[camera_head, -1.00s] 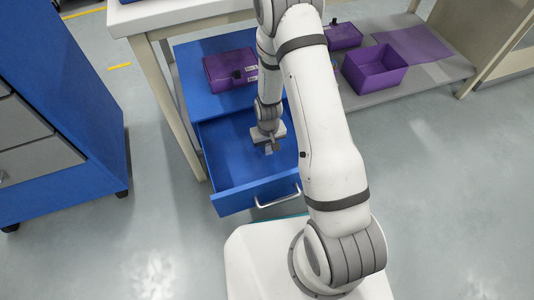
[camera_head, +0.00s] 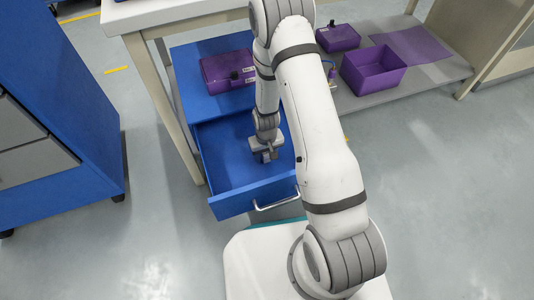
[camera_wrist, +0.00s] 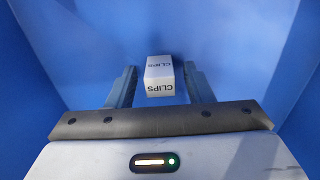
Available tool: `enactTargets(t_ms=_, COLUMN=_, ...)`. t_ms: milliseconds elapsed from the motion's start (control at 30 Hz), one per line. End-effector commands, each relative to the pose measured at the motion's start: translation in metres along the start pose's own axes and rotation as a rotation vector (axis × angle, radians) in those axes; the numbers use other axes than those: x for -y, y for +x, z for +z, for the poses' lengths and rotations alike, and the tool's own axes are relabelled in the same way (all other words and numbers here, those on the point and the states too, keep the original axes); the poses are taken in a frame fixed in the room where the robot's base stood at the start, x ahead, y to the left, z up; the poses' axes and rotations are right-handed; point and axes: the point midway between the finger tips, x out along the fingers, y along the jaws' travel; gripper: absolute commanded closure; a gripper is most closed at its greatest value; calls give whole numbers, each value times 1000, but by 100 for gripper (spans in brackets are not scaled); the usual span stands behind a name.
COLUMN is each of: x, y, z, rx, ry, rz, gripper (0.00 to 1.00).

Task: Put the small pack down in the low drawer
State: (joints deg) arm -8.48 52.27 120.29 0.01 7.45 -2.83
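The small pack (camera_wrist: 160,76) is a white box marked CLIPS, seen in the wrist view between the two fingers. A gap shows on each side of it, so the fingers are not pressed on it. My gripper (camera_wrist: 160,66) is open around the pack; in the head view my gripper (camera_head: 263,156) is down inside the drawer. The low drawer (camera_head: 222,155) is blue, pulled out, with a metal handle at its front. Blue walls surround the pack in the wrist view. In the head view the pack cannot be made out clearly. Whether it touches the drawer floor is hard to tell.
A closed purple box (camera_head: 228,71) sits on the blue cabinet top above the drawer. An open purple bin (camera_head: 373,71) and a smaller purple box (camera_head: 338,38) stand on the low shelf to the right. A blue cabinet (camera_head: 80,130) stands at the left. Much of the drawer looks clear.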

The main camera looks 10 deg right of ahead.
Motion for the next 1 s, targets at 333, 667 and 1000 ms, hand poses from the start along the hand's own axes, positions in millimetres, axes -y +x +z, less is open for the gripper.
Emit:
enactTargets(t_ms=333, x=0, y=-14, z=-1, rx=-2, ry=-1, rz=0, gripper=53)
enactTargets(t_ms=667, x=1, y=-85, z=-1, rx=-3, ry=-1, rz=0, gripper=53)
enactTargets(t_ms=1000, x=1, y=-125, z=0, rx=-2, ry=-1, rz=0, gripper=53)
